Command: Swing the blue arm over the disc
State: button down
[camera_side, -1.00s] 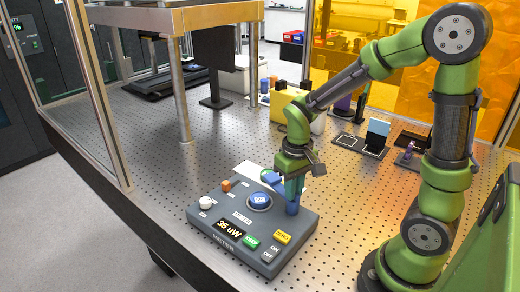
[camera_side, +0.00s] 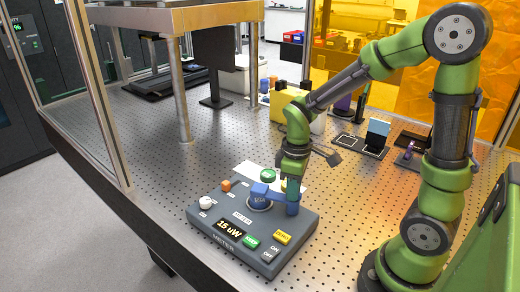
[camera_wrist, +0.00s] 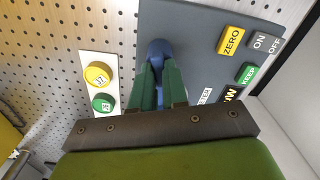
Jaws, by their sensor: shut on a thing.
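The blue arm (camera_side: 276,195) pivots on a blue post at the right part of the dark grey meter box (camera_side: 225,210). Its blocky free end lies over the round disc (camera_side: 260,207), covering much of it; the disc's near rim shows below. My gripper (camera_side: 291,186) points down at the post end of the arm and is shut on the blue arm. In the wrist view, my green fingers (camera_wrist: 158,88) close around the blue arm (camera_wrist: 159,50), hiding most of it; the disc is hidden there. The meter display (camera_side: 229,228) appears to read 15 uW.
Buttons ZERO (camera_side: 282,237), KEEP (camera_side: 251,242) and ON/OFF (camera_side: 270,252) sit on the box's right side. A white card (camera_side: 247,169) behind the box carries a green round piece (camera_side: 268,176) and a yellow one (camera_wrist: 97,75). White and orange knobs stand at left.

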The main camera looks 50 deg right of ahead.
jog(key=shift+r, duration=0.1)
dwell(0.3)
jog(key=c, duration=1.1)
grip_release()
jog(key=shift+c, duration=0.2)
notch_tip(320, 180, up, 17)
jog(key=s+a+f+m+t+y, duration=0.2)
jog(key=s+a+m+t, duration=0.3)
jog(key=s+m+t, duration=0.1)
jog(key=shift+a+m+t, duration=0.35)
jog(key=shift+m+t, duration=0.25)
jog(key=shift+m, duration=0.4)
